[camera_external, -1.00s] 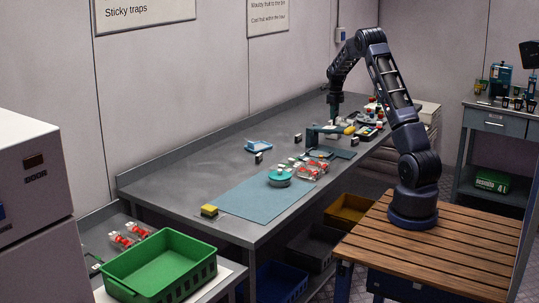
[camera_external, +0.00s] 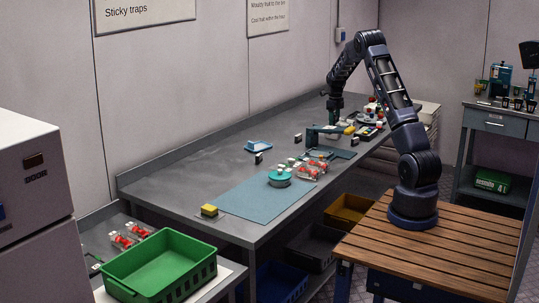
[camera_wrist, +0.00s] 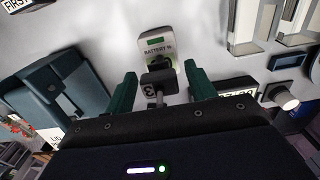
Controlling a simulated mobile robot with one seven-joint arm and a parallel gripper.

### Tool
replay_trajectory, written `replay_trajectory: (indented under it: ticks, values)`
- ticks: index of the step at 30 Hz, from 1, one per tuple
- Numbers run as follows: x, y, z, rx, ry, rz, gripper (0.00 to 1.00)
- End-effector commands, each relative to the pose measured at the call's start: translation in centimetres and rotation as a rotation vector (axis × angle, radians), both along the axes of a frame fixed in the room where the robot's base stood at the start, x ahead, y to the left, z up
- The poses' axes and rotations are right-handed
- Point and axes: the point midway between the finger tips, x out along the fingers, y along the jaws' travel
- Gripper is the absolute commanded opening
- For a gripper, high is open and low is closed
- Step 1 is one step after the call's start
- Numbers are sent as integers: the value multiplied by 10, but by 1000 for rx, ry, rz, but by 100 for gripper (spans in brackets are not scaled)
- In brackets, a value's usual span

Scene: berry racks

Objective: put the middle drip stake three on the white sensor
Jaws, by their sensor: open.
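A dark drip stake head marked 3 (camera_wrist: 160,84) is in the wrist view, between the two green fingers of my gripper (camera_wrist: 161,90). The fingers are open, with a gap on both sides of the stake. A white sensor (camera_wrist: 158,43) with a green display and a "BATTERY %" label lies just beyond the stake head. The stake head overlaps the sensor's near end in the picture; I cannot tell whether they touch. In the external view my gripper (camera_external: 334,113) is low over the far part of the bench, where the stake and sensor are too small to make out.
A dark blue-grey box (camera_wrist: 68,88) is left of my fingers in the wrist view. A dark labelled block (camera_wrist: 236,86) is close on the right, with pale racks (camera_wrist: 262,22) beyond. A blue mat (camera_external: 246,200) and a turquoise round container (camera_external: 279,178) are nearer on the bench.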

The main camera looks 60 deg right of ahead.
Motion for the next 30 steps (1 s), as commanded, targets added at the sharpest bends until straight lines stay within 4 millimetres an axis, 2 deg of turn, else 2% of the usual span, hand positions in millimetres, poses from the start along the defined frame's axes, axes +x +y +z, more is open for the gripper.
replay_trajectory:
  ticks: [5,8,18,21,27,30]
  values:
    - [1,0,11,-2,-1,0,55]
    - [1,0,26,-2,-2,0,55]
    - [1,0,91,-2,-2,2,55]
    - [1,0,105,-2,-1,1,55]
    - [0,0,121,-1,-1,2,55]
    - [0,7,129,-1,-6,27,55]
